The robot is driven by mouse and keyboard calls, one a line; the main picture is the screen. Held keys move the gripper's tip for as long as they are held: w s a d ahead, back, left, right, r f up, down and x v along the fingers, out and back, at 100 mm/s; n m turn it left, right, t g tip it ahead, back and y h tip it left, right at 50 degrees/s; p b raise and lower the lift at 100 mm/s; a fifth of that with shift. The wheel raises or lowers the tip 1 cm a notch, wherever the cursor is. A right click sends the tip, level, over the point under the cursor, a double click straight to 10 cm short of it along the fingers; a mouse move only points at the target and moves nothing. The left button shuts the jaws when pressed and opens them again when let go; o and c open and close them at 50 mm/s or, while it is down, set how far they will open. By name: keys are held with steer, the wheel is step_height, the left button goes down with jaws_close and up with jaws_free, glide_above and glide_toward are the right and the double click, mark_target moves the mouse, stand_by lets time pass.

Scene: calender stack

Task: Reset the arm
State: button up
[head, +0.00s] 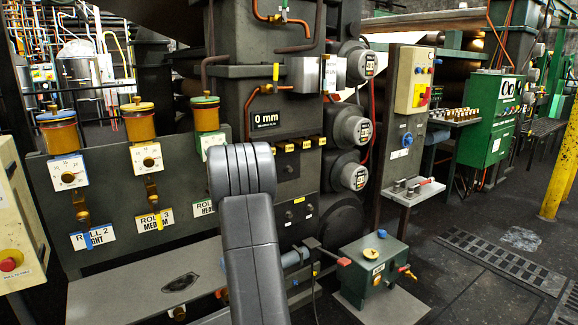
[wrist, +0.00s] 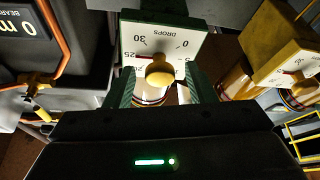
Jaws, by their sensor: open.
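My grey arm (head: 245,220) rises in front of the panel in the head view, and my gripper is hidden there. In the wrist view my gripper (wrist: 160,88) is open, one dark finger on each side of an oiler. The oiler's white "DROPS" dial plate (wrist: 162,45) with a yellow knob (wrist: 159,71) appears upside down between the fingers. I cannot tell if the fingers touch it. In the head view this seems to be the green-capped oiler (head: 206,112) at the right of the row, its dial partly covered by my arm.
Two more oilers, blue-capped (head: 57,130) and yellow-capped (head: 140,118), stand left on the panel. A yellow oiler plate (wrist: 287,48) is close beside my gripper. A "0 mm" display (head: 267,119) and pipes are nearby.

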steer(key=shift+w+d+r+n+g+y+p, duration=0.1)
steer(key=shift+n+g+y+p, duration=0.45)
steer(key=shift+n, duration=0.9)
steer(key=shift+s+a+f+n+g+y+p, duration=0.1)
steer(key=shift+n+g+p, duration=0.75)
steer(key=shift+n, duration=0.65)
steer(key=shift+w+d+r+n+g+y+p, duration=0.1)
steer(key=shift+n+g+y+p, duration=0.45)
steer(key=shift+n, duration=0.9)
steer(key=shift+d+h, duration=0.1)
steer(key=shift+h, duration=0.3)
